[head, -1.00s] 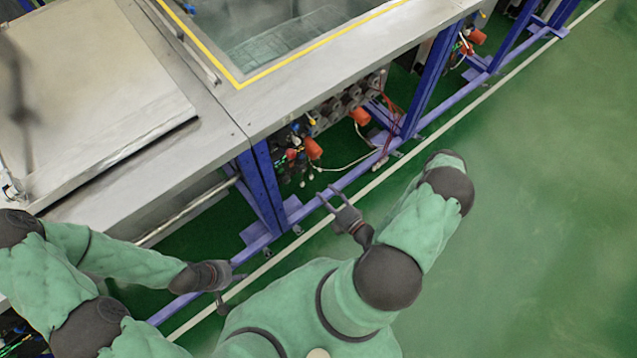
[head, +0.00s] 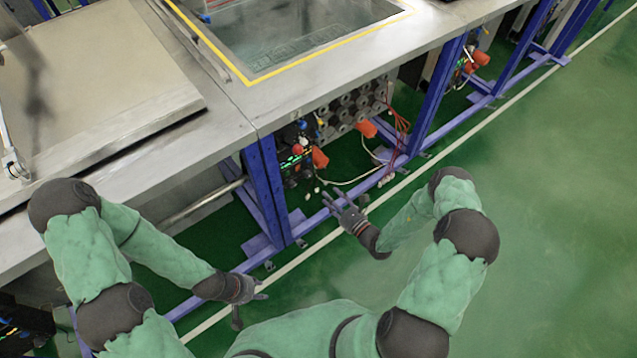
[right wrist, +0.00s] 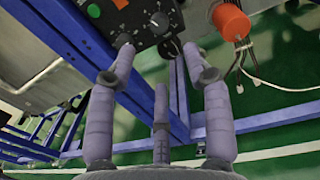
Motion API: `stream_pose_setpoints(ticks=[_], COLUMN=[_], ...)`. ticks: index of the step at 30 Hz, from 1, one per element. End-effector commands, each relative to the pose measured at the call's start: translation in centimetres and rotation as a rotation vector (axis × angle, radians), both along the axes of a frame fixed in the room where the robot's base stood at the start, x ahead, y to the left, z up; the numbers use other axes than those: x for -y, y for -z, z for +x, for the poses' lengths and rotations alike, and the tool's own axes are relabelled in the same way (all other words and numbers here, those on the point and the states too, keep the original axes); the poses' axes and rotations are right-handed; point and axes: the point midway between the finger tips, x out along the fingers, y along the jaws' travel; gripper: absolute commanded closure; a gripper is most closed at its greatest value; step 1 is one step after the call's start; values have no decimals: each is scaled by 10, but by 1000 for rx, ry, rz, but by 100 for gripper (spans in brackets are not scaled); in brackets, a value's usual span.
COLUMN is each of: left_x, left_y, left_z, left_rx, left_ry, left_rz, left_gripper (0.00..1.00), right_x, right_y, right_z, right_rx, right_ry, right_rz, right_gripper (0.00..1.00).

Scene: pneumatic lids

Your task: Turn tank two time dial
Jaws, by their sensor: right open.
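In the right wrist view, a black control panel (right wrist: 150,8) carries a dial with a white pointer mark (right wrist: 161,20) and a dark knob (right wrist: 124,40) to its left. The frames do not show which is the tank two time dial. My right gripper (right wrist: 158,50) is open and empty, its fingers spread below the panel; the left fingertip overlaps the knob in the picture, contact unclear. In the head view my right gripper (head: 336,199) is beside the tank bench, near the purple floor rail. My left gripper (head: 253,306) is open and empty, lower and further left.
A tank with a yellow border (head: 245,77) is set in the metal bench (head: 290,112). Purple legs (head: 268,185) and a floor rail run along the bench. An orange cylinder (right wrist: 232,22) and cables hang right of the panel. Green floor (head: 540,220) at right is clear.

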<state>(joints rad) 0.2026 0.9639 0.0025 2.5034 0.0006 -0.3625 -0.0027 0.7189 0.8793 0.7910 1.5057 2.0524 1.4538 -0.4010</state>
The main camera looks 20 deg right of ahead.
Motion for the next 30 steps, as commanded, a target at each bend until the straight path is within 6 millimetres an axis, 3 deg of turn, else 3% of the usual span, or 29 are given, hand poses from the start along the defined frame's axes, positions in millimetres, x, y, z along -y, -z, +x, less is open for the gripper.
stream_pose_setpoints(ticks=[18,30], left_x=[0,0], left_y=[33,36], left_z=[0,0], left_rx=[0,0], left_ry=[0,0], left_rz=[0,0], left_gripper=[60,60], right_x=[-35,-41], right_y=[1,0], right_z=[84,98], right_rx=[3,0], right_ry=[-2,0], right_rz=[-1,0], right_gripper=[49,49])
